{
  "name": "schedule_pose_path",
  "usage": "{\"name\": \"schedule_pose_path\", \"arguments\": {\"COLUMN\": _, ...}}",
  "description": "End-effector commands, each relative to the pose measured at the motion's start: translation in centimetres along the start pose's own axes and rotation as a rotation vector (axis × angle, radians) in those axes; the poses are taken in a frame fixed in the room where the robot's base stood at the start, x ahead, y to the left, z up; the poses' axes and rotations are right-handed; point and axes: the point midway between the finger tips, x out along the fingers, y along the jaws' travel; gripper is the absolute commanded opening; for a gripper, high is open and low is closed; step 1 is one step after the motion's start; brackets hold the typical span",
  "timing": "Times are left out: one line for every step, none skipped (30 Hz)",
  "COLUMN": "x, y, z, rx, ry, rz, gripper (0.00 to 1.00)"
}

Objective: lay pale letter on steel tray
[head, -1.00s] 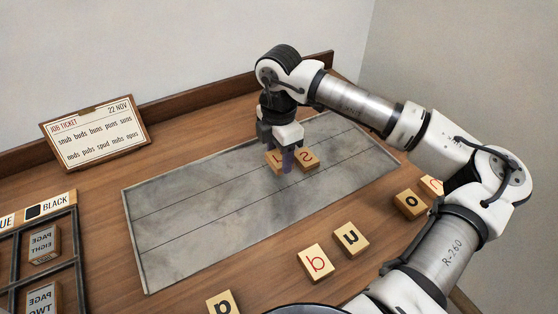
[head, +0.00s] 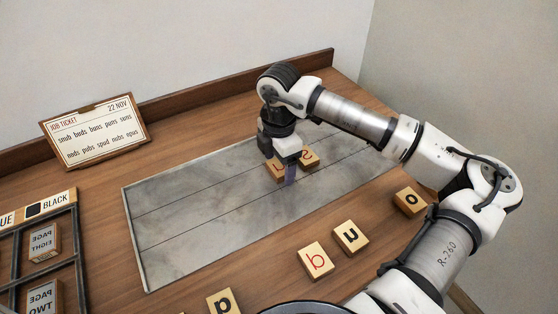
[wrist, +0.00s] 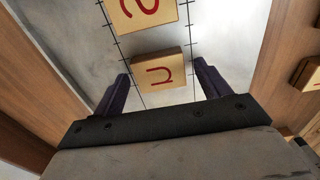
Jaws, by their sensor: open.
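The steel tray (head: 180,225) is a flat grey plate with dark lines along it, lying on the wooden desk. Near its right part sit two pale wooden letter blocks side by side. The nearer block (head: 276,174) has a red u- or n-like letter, seen in the wrist view (wrist: 158,72). The other block (head: 309,157) has a red letter like an s or a; it also shows in the wrist view (wrist: 142,10). My gripper (head: 281,168) is open, its dark fingers on either side of the nearer block, with gaps in the wrist view (wrist: 162,78).
Loose letter blocks lie on the desk in front of the tray: a red one (head: 316,261), black ones (head: 350,239), (head: 409,202) and (head: 222,302). A divided case (head: 44,270) stands at left. A job ticket board (head: 96,130) stands behind. The tray's left part is bare.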

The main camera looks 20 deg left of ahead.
Motion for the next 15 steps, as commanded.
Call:
{"name": "schedule_pose_path", "arguments": {"x": 0.0, "y": 0.0, "z": 0.0, "rx": 0.000, "ry": 0.000, "rz": 0.000, "gripper": 0.75}}
{"name": "schedule_pose_path", "arguments": {"x": 0.0, "y": 0.0, "z": 0.0, "rx": 0.000, "ry": 0.000, "rz": 0.000, "gripper": 0.75}}
{"name": "schedule_pose_path", "arguments": {"x": -0.1, "y": 0.0, "z": 0.0, "rx": 0.000, "ry": 0.000, "rz": 0.000, "gripper": 0.75}}
{"name": "schedule_pose_path", "arguments": {"x": -0.1, "y": 0.0, "z": 0.0, "rx": 0.000, "ry": 0.000, "rz": 0.000, "gripper": 0.75}}
{"name": "schedule_pose_path", "arguments": {"x": -0.2, "y": 0.0, "z": 0.0, "rx": 0.000, "ry": 0.000, "rz": 0.000, "gripper": 0.75}}
{"name": "schedule_pose_path", "arguments": {"x": -0.5, "y": 0.0, "z": 0.0, "rx": 0.000, "ry": 0.000, "rz": 0.000, "gripper": 0.75}}
{"name": "schedule_pose_path", "arguments": {"x": -0.6, "y": 0.0, "z": 0.0, "rx": 0.000, "ry": -0.001, "rz": 0.000, "gripper": 0.75}}
{"name": "schedule_pose_path", "arguments": {"x": -0.8, "y": 0.0, "z": 0.1, "rx": 0.000, "ry": -0.002, "rz": 0.001, "gripper": 0.75}}
{"name": "schedule_pose_path", "arguments": {"x": -1.4, "y": 0.0, "z": 0.1, "rx": 0.001, "ry": -0.003, "rz": 0.001, "gripper": 0.75}}
{"name": "schedule_pose_path", "arguments": {"x": -2.0, "y": 0.1, "z": 0.1, "rx": 0.001, "ry": -0.005, "rz": 0.002, "gripper": 0.75}}
{"name": "schedule_pose_path", "arguments": {"x": -2.6, "y": 0.1, "z": 0.1, "rx": 0.001, "ry": -0.004, "rz": 0.002, "gripper": 0.75}}
{"name": "schedule_pose_path", "arguments": {"x": -3.5, "y": 0.1, "z": 0.1, "rx": 0.002, "ry": -0.005, "rz": 0.003, "gripper": 0.75}}
{"name": "schedule_pose_path", "arguments": {"x": -4.1, "y": 0.1, "z": 0.1, "rx": 0.002, "ry": -0.005, "rz": 0.003, "gripper": 0.75}}
{"name": "schedule_pose_path", "arguments": {"x": -4.8, "y": 0.1, "z": 0.1, "rx": 0.001, "ry": -0.005, "rz": 0.002, "gripper": 0.75}}
{"name": "schedule_pose_path", "arguments": {"x": -5.8, "y": 0.1, "z": 0.1, "rx": 0.001, "ry": -0.006, "rz": 0.002, "gripper": 0.75}}
